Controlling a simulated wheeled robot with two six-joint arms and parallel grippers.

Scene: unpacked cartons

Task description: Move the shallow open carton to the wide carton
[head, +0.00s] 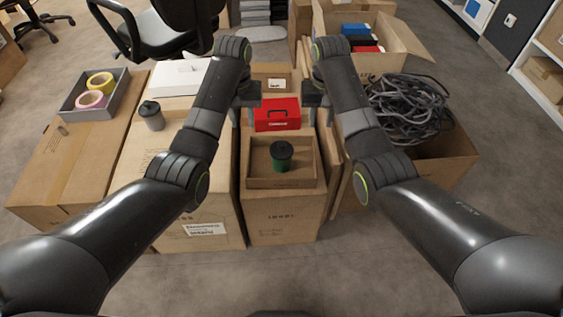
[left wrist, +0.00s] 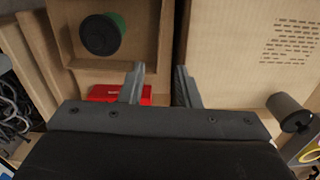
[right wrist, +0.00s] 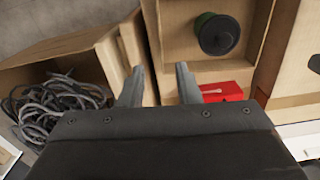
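The shallow open carton (head: 250,180) sits on top of a tall carton (head: 280,217) in the middle, with a dark-lidded green cup (head: 281,155) inside it. It also shows in the left wrist view (left wrist: 110,66) and the right wrist view (right wrist: 205,67). A wide carton, apparently the one left of it (head: 190,205), carries a grey lidded cup (head: 152,116) and a white box (head: 181,77). My left gripper (head: 247,105) and right gripper (head: 316,105) are open and empty, beyond the shallow carton's far edge, on either side of the red box (head: 277,115).
Another carton (head: 60,170) at the left carries a grey tray (head: 65,113) with tape rolls. At the right, an open carton (head: 450,160) holds tangled cables (head: 410,108). An open carton (head: 395,62) with coloured items stands behind. The near floor is clear.

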